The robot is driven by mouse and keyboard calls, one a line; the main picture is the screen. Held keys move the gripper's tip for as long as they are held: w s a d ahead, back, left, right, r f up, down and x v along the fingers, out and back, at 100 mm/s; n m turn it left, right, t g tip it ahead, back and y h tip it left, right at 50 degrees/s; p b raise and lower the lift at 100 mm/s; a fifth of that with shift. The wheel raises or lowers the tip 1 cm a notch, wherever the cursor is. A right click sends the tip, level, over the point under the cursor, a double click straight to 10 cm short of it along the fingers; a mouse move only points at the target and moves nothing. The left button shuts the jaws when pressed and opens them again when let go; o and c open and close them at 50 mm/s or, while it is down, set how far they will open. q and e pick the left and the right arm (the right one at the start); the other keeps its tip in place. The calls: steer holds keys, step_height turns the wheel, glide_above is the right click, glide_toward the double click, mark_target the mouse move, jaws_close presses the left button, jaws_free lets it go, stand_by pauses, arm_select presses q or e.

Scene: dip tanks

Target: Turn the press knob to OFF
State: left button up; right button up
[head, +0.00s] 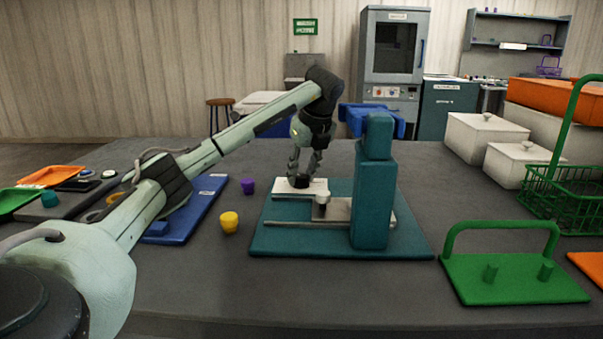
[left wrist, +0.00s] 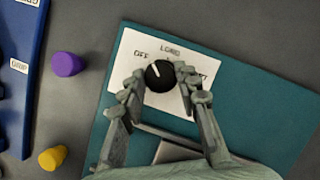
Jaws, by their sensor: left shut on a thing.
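The press (head: 373,200) is a teal stand on a teal base plate (head: 330,247), with a white label plate (head: 308,187) on its left part. The black knob (left wrist: 160,76) sits on that plate, and its white line points up and left, on the OFF side of LOAD. The OFF label (left wrist: 141,54) is left of the LOAD label (left wrist: 170,48); a third label at right is partly hidden by a finger. My left gripper (head: 304,172) reaches down over the plate, its fingers shut on the knob from both sides. My right gripper is out of view.
A yellow piece (head: 229,222) and a purple piece (head: 248,186) stand left of the press. A blue tray (head: 190,215) lies further left. A green handled rack (head: 515,275) stands at front right, with white lidded boxes (head: 482,137) behind it. The table front is clear.

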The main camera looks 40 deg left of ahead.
arm_select(q)
steer(key=shift+n, duration=0.6)
steer(key=o, duration=1.2)
steer(key=shift+g, duration=0.3)
steer(key=shift+c, duration=0.2)
